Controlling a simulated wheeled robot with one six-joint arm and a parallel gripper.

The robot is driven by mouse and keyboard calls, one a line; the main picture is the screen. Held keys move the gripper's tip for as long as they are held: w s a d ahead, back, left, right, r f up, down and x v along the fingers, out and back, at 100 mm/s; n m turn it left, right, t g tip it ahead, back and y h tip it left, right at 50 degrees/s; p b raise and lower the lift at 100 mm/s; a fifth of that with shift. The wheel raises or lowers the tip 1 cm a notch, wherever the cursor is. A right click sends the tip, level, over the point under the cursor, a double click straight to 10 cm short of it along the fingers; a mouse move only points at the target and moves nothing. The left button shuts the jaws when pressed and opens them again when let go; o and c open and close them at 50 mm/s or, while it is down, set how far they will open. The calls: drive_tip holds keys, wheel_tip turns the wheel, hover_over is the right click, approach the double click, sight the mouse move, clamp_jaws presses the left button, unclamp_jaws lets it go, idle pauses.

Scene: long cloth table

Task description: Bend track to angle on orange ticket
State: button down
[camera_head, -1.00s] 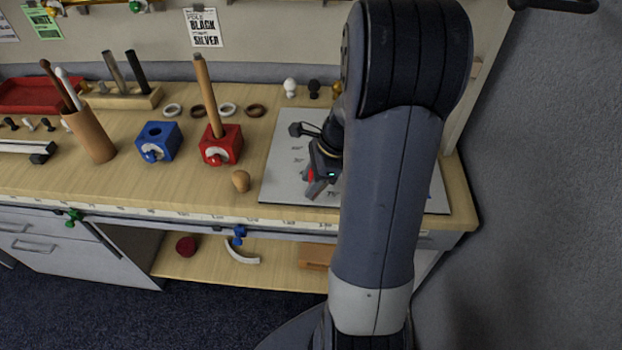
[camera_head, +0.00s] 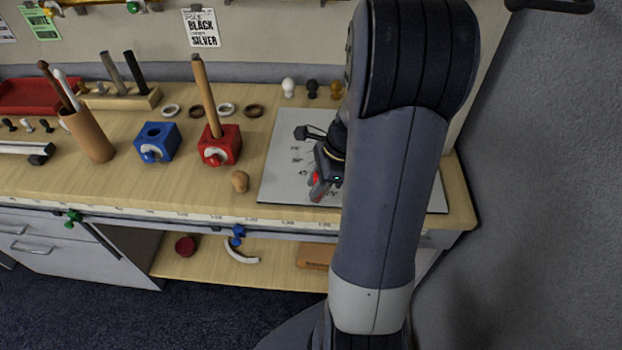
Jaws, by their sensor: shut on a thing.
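My gripper (camera_head: 316,188) is over the left part of a white angle board (camera_head: 284,160) with printed degree marks. A red bit shows at its fingers. My arm covers the middle of the board, so the track and most of what the jaws hold are hidden. I cannot tell the track's bend. No orange ticket can be made out; a green ticket (camera_head: 42,25) and a white ticket reading black and silver (camera_head: 202,27) hang on the wall.
A red block (camera_head: 222,150) with an upright wooden rod and a blue block (camera_head: 157,143) stand left of the board. A wooden knob (camera_head: 239,181) lies near the front edge. Several rings and small knobs line the back. A grey wall (camera_head: 540,180) bounds the right.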

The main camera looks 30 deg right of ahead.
drive_tip(key=c, duration=1.2)
unclamp_jaws()
drive_tip(key=v, duration=1)
drive_tip(key=shift+d+r, duration=0.2)
drive_tip(key=shift+r, duration=0.15)
drive_tip(key=x, duration=1.1)
drive_tip(key=shift+w+a, duration=0.25)
drive_tip(key=shift+w, duration=0.15)
drive_tip(key=shift+w+a+r, duration=0.1)
drive_tip(key=shift+w+a, duration=0.1)
drive_tip(key=shift+w, duration=0.15)
